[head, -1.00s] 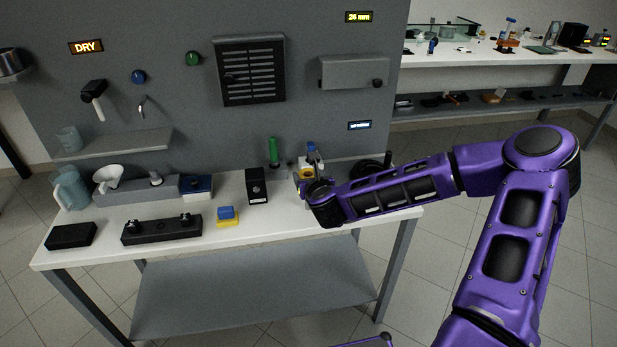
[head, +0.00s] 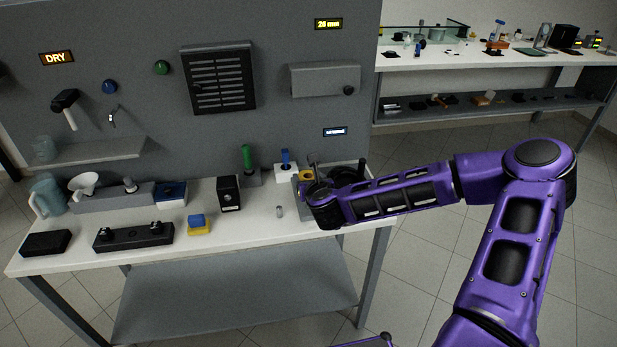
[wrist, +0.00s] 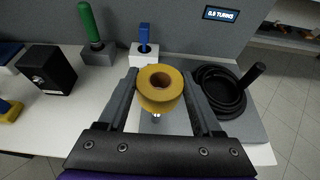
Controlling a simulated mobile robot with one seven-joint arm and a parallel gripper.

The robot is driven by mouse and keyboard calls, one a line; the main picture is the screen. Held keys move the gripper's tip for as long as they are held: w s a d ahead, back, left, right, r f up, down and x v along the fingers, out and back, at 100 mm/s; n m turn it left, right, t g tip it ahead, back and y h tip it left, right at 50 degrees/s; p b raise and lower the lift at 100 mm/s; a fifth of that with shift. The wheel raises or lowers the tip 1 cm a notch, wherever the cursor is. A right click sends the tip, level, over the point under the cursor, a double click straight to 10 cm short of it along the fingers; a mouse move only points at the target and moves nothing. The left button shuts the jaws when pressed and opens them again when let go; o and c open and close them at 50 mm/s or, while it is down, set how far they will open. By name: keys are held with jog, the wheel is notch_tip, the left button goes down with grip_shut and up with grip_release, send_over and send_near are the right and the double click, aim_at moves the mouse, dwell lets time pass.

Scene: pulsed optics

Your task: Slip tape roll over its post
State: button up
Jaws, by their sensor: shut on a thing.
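My gripper (wrist: 160,92) is shut on a yellow tape roll (wrist: 161,101), with one finger on each side of it. The roll's dark centre hole faces up toward the wrist camera. In the head view my gripper is over the right part of the bench, and the roll (head: 306,176) is mostly hidden. Behind the roll stands a blue upright post (wrist: 144,34) on a white block (wrist: 144,54), also seen in the head view (head: 286,158). A green upright post (wrist: 90,24) stands on a grey block further left. Which post belongs to the roll cannot be told.
A black coil (wrist: 220,92) with a slanted black handle (wrist: 252,75) lies right of the roll. A black box (wrist: 47,72) stands left. The wall is close behind.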

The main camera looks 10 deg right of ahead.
jog(key=shift+d+f, duration=0.1)
jog(key=shift+f, duration=0.15)
jog(key=shift+f+b, duration=1.7)
jog(key=shift+f, duration=0.15)
jog(key=shift+f, duration=0.15)
jog(key=shift+f+b, duration=0.7)
jog(key=shift+f, duration=1.15)
jog(key=shift+f, duration=0.3)
jog(key=o, duration=1.4)
